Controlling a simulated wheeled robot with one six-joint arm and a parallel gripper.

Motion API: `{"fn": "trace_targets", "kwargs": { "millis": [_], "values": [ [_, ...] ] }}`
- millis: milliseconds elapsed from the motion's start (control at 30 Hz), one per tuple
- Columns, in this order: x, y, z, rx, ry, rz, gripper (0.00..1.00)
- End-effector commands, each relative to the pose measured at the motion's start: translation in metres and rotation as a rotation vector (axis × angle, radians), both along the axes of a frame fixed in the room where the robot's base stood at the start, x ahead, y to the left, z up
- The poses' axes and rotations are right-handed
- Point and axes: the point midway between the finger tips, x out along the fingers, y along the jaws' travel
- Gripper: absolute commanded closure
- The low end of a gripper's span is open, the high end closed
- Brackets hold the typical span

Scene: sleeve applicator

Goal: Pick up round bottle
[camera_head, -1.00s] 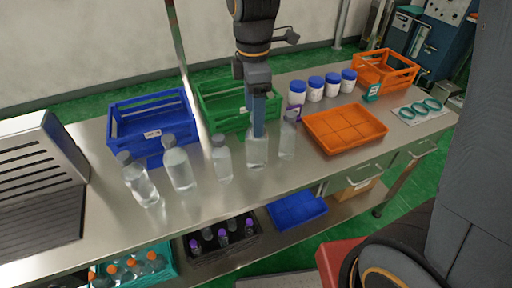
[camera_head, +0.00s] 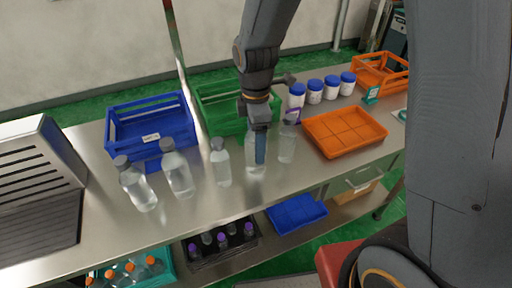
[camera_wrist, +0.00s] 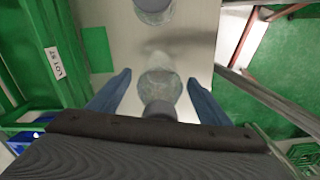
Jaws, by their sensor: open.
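Several clear bottles with grey caps stand in a row on the steel table. A round clear bottle (camera_head: 250,166) is fourth from the left in the head view, partly hidden by my gripper (camera_head: 259,158). In the wrist view the same round bottle (camera_wrist: 160,86) stands between the two blue fingers of my gripper (camera_wrist: 159,79), with its cap toward the camera. The fingers are open, one on each side, and gaps show beside the bottle. Another bottle (camera_head: 287,147) stands close on the right, and another (camera_head: 221,168) on the left.
A blue crate (camera_head: 150,128) and a green crate (camera_head: 215,98) stand behind the bottles. An orange tray (camera_head: 345,130) and several white jars with blue lids (camera_head: 315,90) are to the right. The table's front edge is clear. Bins with bottles sit on the shelf below.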

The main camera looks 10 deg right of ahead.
Motion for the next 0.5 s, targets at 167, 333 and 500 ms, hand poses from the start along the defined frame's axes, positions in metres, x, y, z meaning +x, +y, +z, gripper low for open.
{"fn": "trace_targets", "kwargs": {
  "millis": [167, 333, 500],
  "values": [
    [-0.0003, -0.0001, -0.0078, 0.000, 0.000, 0.000, 0.28],
    [0.0000, -0.0001, -0.0080, 0.000, 0.000, 0.000, 0.28],
    [0.0000, -0.0001, -0.0078, 0.000, -0.001, 0.000, 0.54]
  ]
}}
